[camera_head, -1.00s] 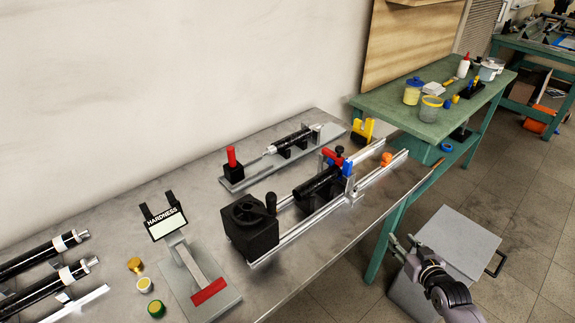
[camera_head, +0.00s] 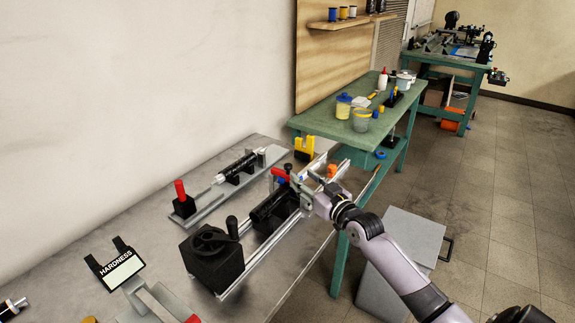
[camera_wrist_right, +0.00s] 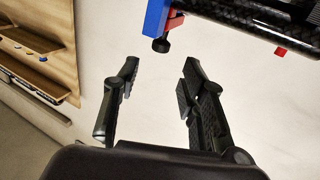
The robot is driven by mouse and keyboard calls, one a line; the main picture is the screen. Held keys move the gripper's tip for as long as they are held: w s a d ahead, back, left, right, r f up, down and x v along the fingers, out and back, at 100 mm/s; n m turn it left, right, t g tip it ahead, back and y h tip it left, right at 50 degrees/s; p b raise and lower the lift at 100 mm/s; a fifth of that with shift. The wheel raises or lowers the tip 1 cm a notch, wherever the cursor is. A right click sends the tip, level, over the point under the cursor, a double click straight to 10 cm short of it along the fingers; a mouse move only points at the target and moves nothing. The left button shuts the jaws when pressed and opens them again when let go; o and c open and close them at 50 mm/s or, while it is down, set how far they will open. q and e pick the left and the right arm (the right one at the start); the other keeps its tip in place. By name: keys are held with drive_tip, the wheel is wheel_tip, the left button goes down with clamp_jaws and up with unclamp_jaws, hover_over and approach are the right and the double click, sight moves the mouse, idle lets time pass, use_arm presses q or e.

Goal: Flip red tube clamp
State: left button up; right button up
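The red tube clamp (camera_head: 280,174) shows in the head view at the far end of a black tube (camera_head: 271,208) in a railed fixture on the grey bench. My right gripper (camera_head: 299,184) is right beside it and partly hides the clamp area. In the right wrist view the right gripper (camera_wrist_right: 155,82) is open, with nothing between its fingers. There the black tube (camera_wrist_right: 250,17) crosses the top right, with a blue post (camera_wrist_right: 156,18) and a red part (camera_wrist_right: 175,20) above the fingers. I cannot tell whether the gripper touches the clamp. My left gripper is out of view.
A black crank box (camera_head: 213,260) stands at the fixture's near end. A second tube fixture with a red-handled block (camera_head: 182,203) lies behind. A yellow holder (camera_head: 304,148) and an orange knob (camera_head: 332,171) are near the far end. A green table (camera_head: 335,120) stands beyond.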

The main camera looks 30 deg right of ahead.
sight(290, 167)
drive_tip(key=w, duration=0.9)
drive_tip(key=shift+s, duration=0.1)
drive_tip(key=shift+c, duration=0.5)
clamp_jaws()
